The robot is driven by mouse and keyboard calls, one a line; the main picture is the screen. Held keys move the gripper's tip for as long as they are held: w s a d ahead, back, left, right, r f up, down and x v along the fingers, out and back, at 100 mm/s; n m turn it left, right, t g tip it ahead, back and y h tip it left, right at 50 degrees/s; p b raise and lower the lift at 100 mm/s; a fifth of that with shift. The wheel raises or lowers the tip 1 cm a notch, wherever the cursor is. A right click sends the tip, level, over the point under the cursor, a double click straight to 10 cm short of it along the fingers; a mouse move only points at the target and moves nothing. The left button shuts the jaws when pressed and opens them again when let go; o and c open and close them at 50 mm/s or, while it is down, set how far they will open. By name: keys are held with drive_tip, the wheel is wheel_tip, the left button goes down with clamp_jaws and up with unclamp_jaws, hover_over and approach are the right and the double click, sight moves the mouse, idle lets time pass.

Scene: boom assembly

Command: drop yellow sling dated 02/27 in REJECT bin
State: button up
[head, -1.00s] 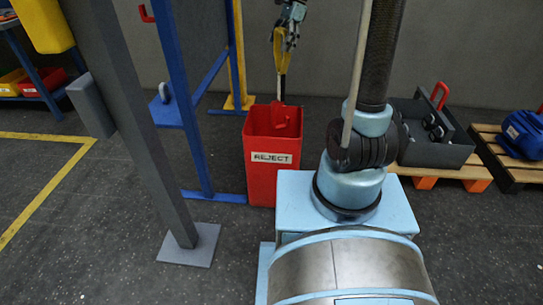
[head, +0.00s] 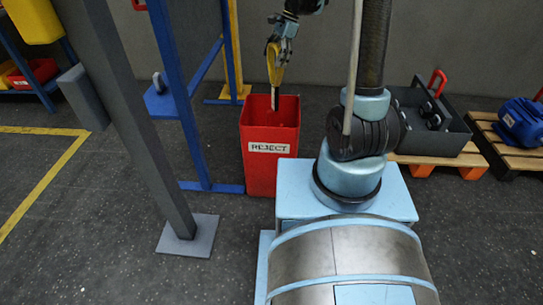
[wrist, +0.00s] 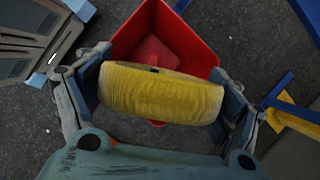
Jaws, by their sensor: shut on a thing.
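My gripper (head: 276,46) is shut on a yellow sling (head: 272,62), which hangs down from it in the head view. The sling's lower end is at the mouth of the red REJECT bin (head: 258,172). In the wrist view the sling (wrist: 160,94) is a thick yellow band held crosswise between the two fingers of my gripper (wrist: 162,98). The bin's opening (wrist: 198,32) shows behind and below the sling. I cannot read any date on the sling.
A blue frame (head: 182,95) and a grey post (head: 140,120) stand left of the bin. A dark crate (head: 440,135) on a pallet and a blue motor (head: 522,124) are at the right. Open floor lies at the left.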

drive_tip(key=shift+f, duration=1.05)
drive_tip(key=o, duration=2)
drive_tip(key=shift+c, duration=0.2)
drive_tip(key=v, duration=1.2)
drive_tip(key=shift+f, duration=0.1)
